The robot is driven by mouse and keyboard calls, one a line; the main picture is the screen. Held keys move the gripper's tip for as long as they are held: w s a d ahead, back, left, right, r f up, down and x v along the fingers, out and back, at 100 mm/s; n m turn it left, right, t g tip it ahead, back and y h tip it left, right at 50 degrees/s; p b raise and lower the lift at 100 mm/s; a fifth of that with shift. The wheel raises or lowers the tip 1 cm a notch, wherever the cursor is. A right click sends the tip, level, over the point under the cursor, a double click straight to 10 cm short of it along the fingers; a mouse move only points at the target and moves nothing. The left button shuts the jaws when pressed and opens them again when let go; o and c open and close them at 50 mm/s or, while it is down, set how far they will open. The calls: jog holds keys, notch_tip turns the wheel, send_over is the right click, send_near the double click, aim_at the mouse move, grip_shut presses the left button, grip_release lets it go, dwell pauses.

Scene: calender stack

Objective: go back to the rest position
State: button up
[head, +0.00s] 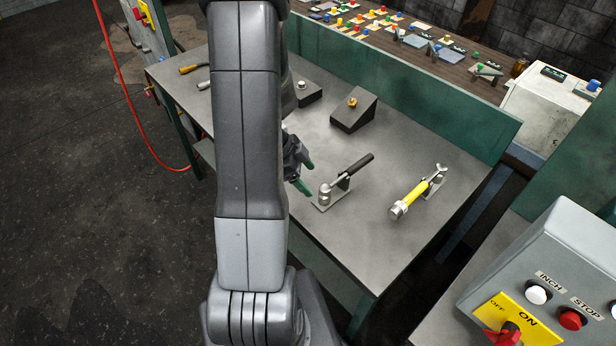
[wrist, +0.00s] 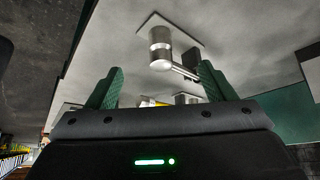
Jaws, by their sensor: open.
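My gripper (head: 303,177) is partly hidden behind my own arm in the head view, above the grey bench. In the wrist view its two green fingers (wrist: 160,88) stand wide apart with nothing between them. A metal fitting with a black-handled lever (head: 345,181) stands on a small plate on the bench, just right of my gripper and apart from it. Its metal cylinder (wrist: 160,47) shows beyond the fingertips in the wrist view.
The bench (head: 345,240) also bears a yellow-handled tool (head: 415,195) and a dark wedge block (head: 353,112) with a brass knob. A green panel (head: 420,90) edges its back. A control box (head: 550,285) stands at the lower right. The floor at left is mostly clear.

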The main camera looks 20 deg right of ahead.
aim_at(323, 188)
dwell(0.3)
jog(key=shift+x, duration=2.85)
jog(key=shift+r, duration=0.1)
jog(key=shift+x, duration=1)
jog(key=shift+d+r, duration=0.1)
jog(key=shift+r, duration=0.05)
notch_tip(323, 188, up, 2)
jog(key=shift+r, duration=0.2)
jog(key=shift+s+f+b, duration=0.1)
jog(key=shift+b, duration=0.25)
